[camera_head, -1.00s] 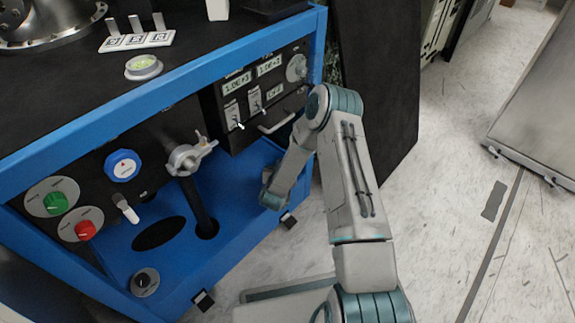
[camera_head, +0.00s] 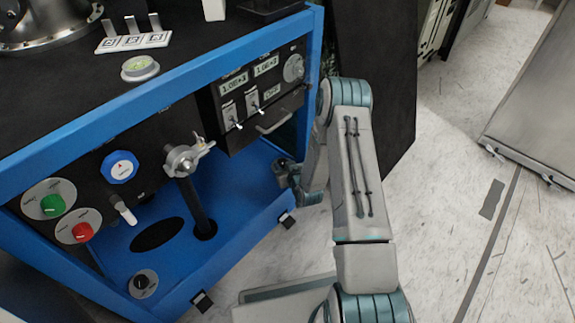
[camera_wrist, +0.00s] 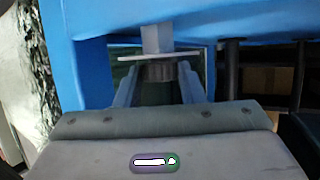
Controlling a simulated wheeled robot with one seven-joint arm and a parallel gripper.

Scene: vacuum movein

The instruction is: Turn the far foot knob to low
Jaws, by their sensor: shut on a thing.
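The far foot knob (camera_wrist: 157,72) is a dark ribbed knob against a light plate (camera_wrist: 186,55) in the wrist view. My gripper (camera_wrist: 158,75) has one finger on each side of it and is shut on it. In the head view my gripper (camera_head: 288,172) is low at the right end of the blue shelf, where it mostly hides the far knob. Its low setting cannot be read. The near foot knob (camera_head: 143,281), black on a grey disc, sits at the front left of the shelf.
The blue frame (camera_head: 90,120) surrounds the panel, with a green knob (camera_head: 52,205), a red knob (camera_head: 82,231), a blue-rimmed gauge (camera_head: 121,167) and a grey valve (camera_head: 184,160). A handle (camera_head: 275,123) and switches are above my gripper.

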